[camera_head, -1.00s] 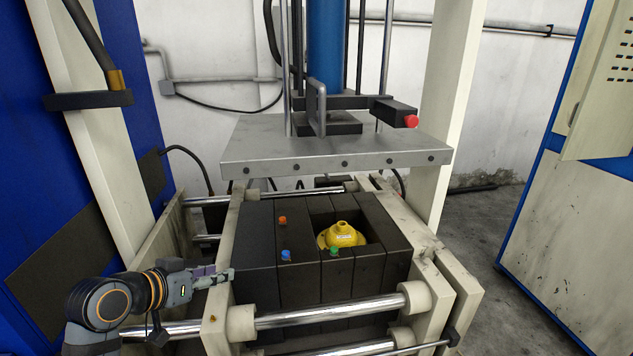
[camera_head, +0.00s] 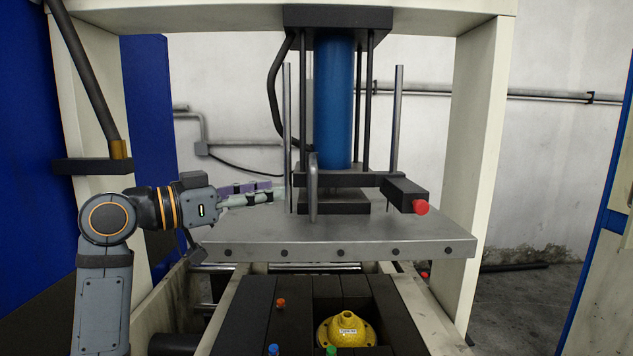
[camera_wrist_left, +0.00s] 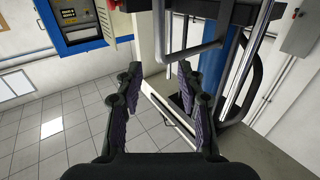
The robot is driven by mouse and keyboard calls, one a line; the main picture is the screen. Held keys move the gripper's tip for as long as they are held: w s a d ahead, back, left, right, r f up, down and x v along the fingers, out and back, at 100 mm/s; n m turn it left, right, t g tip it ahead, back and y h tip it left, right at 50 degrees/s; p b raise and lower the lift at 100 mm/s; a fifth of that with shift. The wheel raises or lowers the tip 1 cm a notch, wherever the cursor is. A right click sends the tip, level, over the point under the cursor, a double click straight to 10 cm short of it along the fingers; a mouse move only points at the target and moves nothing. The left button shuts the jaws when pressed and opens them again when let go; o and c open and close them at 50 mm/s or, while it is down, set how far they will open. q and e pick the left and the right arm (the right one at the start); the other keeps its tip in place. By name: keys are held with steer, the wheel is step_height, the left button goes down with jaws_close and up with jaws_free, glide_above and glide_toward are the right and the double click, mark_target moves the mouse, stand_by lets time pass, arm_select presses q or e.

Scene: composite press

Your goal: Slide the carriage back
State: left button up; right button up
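A grey metal plate (camera_head: 340,242), perhaps the carriage, lies level across the press above the dark mould blocks (camera_head: 240,312). An upright metal handle (camera_head: 313,188) stands on it, in front of the black block under the blue cylinder (camera_head: 334,105). My left gripper (camera_head: 280,192) reaches in from the left above the plate, its fingertips just left of the handle and apparently apart from it. In the left wrist view my left gripper (camera_wrist_left: 160,72) is open and empty, with the bent handle bar (camera_wrist_left: 203,50) ahead. My right gripper is not in view.
A yellow part (camera_head: 346,330) sits between the mould blocks. Upright rods (camera_head: 397,120) and a black box with a red knob (camera_head: 421,207) stand over the plate. Cream posts (camera_head: 480,160) flank the press. The plate's left front is clear.

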mark_target(310, 185)
arm_select(q)
steer(key=p+x, duration=0.3)
steer(key=x, duration=0.6)
steer(key=shift+d+f, duration=0.1)
steer(key=shift+d, duration=0.15)
steer(key=shift+w+d+p, duration=0.3)
steer(key=shift+d+p, duration=0.1)
steer(key=shift+d, duration=0.2)
steer(key=shift+a, duration=0.15)
steer(key=shift+w+f, duration=0.1)
steer(key=shift+c, duration=1.2)
steer(key=c, duration=0.5)
jaws_close()
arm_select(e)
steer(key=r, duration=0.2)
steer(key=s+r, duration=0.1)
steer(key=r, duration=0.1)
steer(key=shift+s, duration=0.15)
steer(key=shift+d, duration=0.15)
